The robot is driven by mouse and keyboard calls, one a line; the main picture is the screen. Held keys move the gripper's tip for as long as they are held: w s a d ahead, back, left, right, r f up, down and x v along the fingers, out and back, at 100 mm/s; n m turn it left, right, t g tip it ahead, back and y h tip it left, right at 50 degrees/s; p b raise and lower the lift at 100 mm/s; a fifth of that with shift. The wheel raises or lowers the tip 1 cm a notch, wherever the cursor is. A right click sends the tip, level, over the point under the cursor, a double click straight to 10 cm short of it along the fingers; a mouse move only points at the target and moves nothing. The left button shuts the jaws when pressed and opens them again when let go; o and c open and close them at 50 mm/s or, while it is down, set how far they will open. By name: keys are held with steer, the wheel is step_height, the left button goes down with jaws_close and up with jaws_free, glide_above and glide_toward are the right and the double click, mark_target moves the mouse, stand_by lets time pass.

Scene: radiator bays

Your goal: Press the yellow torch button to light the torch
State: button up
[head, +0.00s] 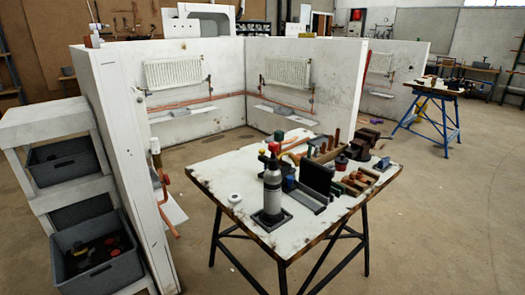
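A grey bottle-shaped torch (272,188) stands upright on a dark square base near the front edge of the white worktable (225,175). Its head has small red and dark parts at the top. A yellow button is too small to tell apart there, and I see no flame. My gripper is not in view.
Tools crowd the table behind and right of the torch, with a dark upright box (316,177) close by. A small white round item (234,198) lies to its left. White partition walls with radiators (173,72) stand behind.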

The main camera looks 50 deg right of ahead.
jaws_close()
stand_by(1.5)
